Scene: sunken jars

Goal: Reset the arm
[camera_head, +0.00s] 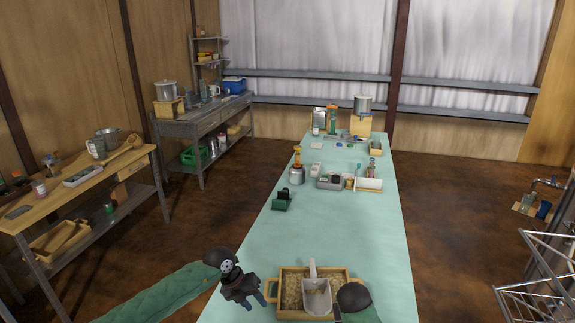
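My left gripper (254,301) hangs at the near left edge of the pale green table (345,220), just left of a wooden tray (345,271). Its two bluish fingers look apart, with nothing seen between them. The tray has handles and holds a grainy tan fill. A light grey scoop (314,290) rests in it, its handle pointing up and away. A dark rounded part of my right arm covers the tray's right side. My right gripper is not in view.
Black and dark green items (283,201) stand at the table's left edge. The middle stretch of table is clear. A wire rack (545,285) stands at right.

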